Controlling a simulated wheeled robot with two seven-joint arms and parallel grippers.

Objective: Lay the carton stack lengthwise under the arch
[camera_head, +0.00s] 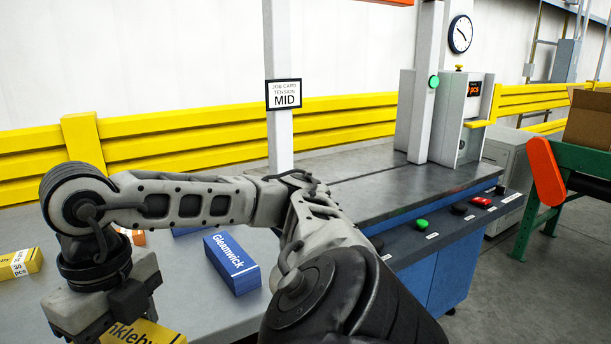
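A yellow carton stack (150,334) with partly readable dark lettering lies at the bottom left, cut off by the picture edge. My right gripper (97,334) points down at its left end. Its fingertips are mostly out of the picture, so I cannot tell whether it is open or shut on the stack. A blue "Gleamwick" carton stack (232,263) lies on the grey table to the right. The arch has a white post (279,140) with a "MID" job card and a second white post (425,85); an orange part shows at the top. My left gripper is out of view.
A yellow "30 pcs" pack (18,263) lies at the far left. Orange and blue items (185,230) are partly hidden behind my forearm. The dark machine bed (400,185) between the posts looks clear. Buttons (421,224) line its front edge. A green-framed conveyor (590,165) stands right.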

